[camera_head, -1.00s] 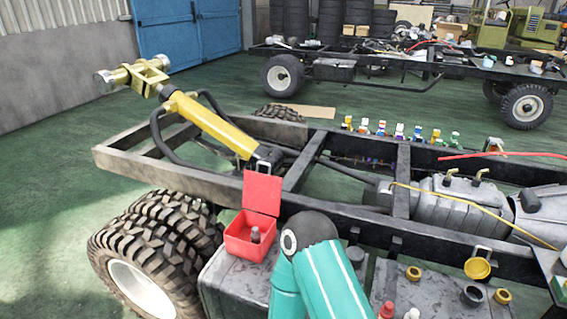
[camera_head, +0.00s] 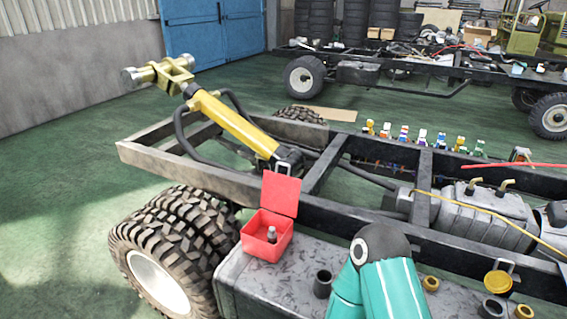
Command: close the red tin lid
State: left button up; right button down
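The red tin (camera_head: 267,245) stands on the grey metal tank at the near side of the chassis. Its red lid (camera_head: 281,193) is open and stands up at the back edge of the tin, with a handle at its top. A small grey and dark object (camera_head: 271,234) is inside the tin. One teal arm of mine with a dark joint shows at the bottom, right of the tin and apart from it. Neither gripper is in view.
The chassis frame (camera_head: 195,166) with a yellow cylinder (camera_head: 235,124) lies behind the tin. Large tyres (camera_head: 180,230) are to its left. A dark cup (camera_head: 322,284) and yellow rings (camera_head: 430,284) stand on the grey tank (camera_head: 290,285). Small coloured figures (camera_head: 422,137) line the far rail.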

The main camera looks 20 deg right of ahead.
aim_at(280, 194)
jog(key=u, duration=0.05)
jog(key=i, duration=1)
jog(key=z, duration=0.05)
